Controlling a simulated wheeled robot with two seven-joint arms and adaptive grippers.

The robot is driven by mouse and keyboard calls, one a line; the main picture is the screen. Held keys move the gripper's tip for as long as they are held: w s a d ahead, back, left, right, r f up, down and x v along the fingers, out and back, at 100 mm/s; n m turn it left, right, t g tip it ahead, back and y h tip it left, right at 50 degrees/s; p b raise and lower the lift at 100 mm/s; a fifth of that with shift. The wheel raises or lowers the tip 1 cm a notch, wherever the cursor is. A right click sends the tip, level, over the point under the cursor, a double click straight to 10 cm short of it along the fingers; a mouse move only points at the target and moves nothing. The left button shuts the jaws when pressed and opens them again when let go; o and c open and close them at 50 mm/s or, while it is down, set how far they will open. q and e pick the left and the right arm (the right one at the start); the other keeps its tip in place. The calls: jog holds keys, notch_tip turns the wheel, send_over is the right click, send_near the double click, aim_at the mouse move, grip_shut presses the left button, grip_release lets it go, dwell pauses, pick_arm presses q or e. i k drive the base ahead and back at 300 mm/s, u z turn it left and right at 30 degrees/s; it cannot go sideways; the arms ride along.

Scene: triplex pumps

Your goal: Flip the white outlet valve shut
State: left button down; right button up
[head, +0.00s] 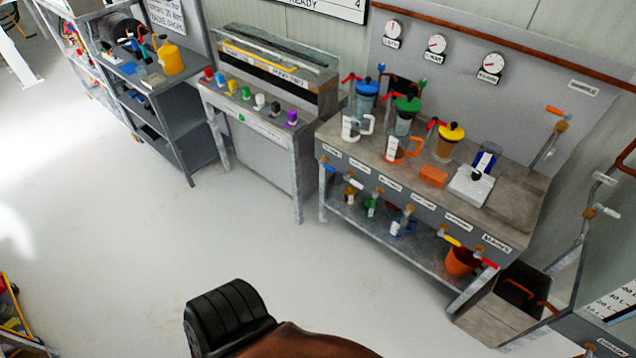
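Several lever valves sit along the front of the pump bench (510,205) at the right. Two more white-handled valves, an upper one (604,178) and a lower one (607,212), are on the pipework at the far right. The frame does not settle which is the outlet valve, and the labels are too small to read.
Jugs and colored-lid pots (404,115) stand on the bench, below wall gauges (437,44). A console with colored knobs (246,94) and a shelf rack (170,110) stand left. The floor (130,240) between is clear.

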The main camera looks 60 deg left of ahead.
aim_at(357, 184)
jog(key=u, duration=1.9)
jog(key=k, duration=0.65)
jog(key=z, duration=0.35)
jog(key=i, duration=0.5)
